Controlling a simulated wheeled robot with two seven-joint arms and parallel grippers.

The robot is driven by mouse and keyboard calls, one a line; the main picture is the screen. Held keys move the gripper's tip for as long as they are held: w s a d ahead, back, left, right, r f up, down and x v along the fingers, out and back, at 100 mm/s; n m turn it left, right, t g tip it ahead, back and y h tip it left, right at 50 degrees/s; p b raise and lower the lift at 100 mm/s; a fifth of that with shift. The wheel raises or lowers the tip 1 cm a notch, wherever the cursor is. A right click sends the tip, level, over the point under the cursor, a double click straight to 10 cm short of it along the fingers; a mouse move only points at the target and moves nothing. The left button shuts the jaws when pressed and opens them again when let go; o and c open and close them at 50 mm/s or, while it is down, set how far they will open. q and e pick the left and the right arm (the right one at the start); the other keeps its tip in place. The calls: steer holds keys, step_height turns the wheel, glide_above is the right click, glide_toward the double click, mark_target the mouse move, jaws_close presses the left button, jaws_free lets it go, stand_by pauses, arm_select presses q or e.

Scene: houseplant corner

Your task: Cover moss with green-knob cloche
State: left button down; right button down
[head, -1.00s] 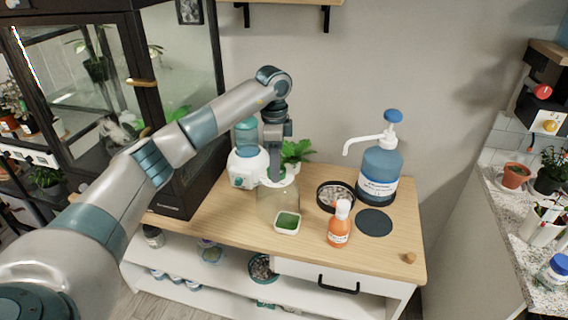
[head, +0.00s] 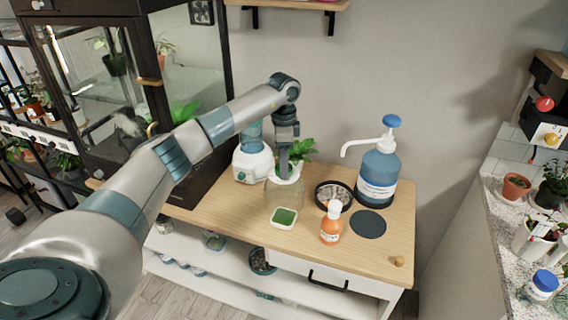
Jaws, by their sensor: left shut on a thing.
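The clear glass cloche (head: 283,196) is near the middle of the wooden cabinet top. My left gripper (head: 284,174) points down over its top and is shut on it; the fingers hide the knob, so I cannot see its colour. The moss (head: 284,216) is a green patch in a small white square dish, just in front of and below the cloche in the picture. The cloche's lower part meets the back of the dish in the picture; I cannot tell whether the cloche is raised or resting. My right gripper is not in view.
An orange bottle (head: 331,226) stands right of the moss. Behind it is a black-rimmed bowl (head: 333,194). A blue pump bottle (head: 378,176) and a dark round mat (head: 368,224) are farther right. A white humidifier-like device (head: 252,165) and a leafy plant (head: 301,149) stand behind the cloche.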

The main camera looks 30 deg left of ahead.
arm_select(q)
steer(key=shift+f+b, duration=1.75)
steer(key=shift+f, duration=1.4)
steer(key=shift+f+b, duration=0.5)
steer(key=shift+f, duration=0.6)
stand_by(0.7)
steer(key=shift+f, duration=0.1)
stand_by(0.5)
steer(key=c, duration=0.9)
jaws_free()
steer(key=shift+c, duration=0.2)
steer(key=shift+s+d, duration=0.1)
steer(key=shift+f, duration=0.1)
